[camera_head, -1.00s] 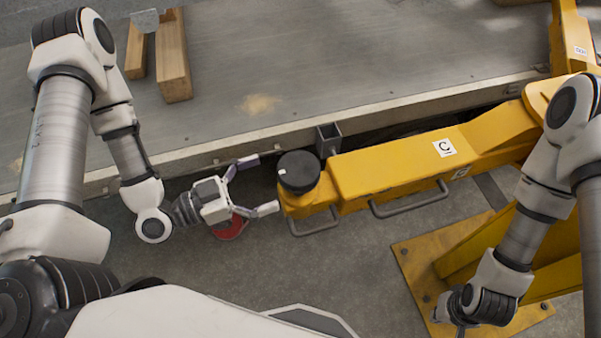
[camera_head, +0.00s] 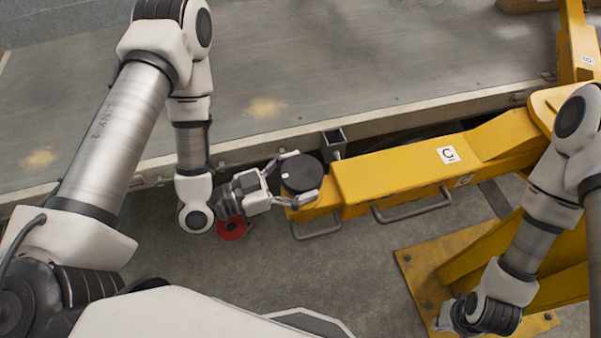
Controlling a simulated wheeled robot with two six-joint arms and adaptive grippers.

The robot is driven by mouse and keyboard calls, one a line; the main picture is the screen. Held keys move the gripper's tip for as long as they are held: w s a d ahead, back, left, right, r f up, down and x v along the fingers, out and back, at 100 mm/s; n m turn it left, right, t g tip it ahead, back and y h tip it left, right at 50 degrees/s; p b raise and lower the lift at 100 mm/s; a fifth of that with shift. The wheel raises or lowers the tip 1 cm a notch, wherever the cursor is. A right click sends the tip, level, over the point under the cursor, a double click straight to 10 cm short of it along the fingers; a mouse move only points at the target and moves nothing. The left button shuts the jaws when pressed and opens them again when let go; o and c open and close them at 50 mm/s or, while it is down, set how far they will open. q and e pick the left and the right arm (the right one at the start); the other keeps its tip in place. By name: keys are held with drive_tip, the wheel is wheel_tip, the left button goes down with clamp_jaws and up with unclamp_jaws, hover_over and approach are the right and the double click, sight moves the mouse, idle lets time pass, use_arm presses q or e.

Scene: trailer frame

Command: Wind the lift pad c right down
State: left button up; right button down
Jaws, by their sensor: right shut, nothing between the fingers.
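The lift pad c is a black round disc (camera_head: 301,173) with a small white mark, at the left end of the yellow arm labelled C (camera_head: 395,175). My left gripper (camera_head: 300,176) reaches in from the left with one finger at the pad's far side and the other at its near side. The fingers are spread around the pad; whether they press on it cannot be told. My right gripper (camera_head: 444,318) is low at the right over the yellow base plate, shut and empty, mostly hidden behind its own wrist.
A grey trailer deck (camera_head: 380,65) with a metal edge lies behind the pad. Handle bars (camera_head: 412,208) hang along the yellow arm's near side. A red round thing (camera_head: 232,229) lies below my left wrist.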

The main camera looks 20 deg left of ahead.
use_arm(q)
drive_tip(key=shift+m+g+h, duration=0.3)
drive_tip(key=shift+m+g, duration=0.1)
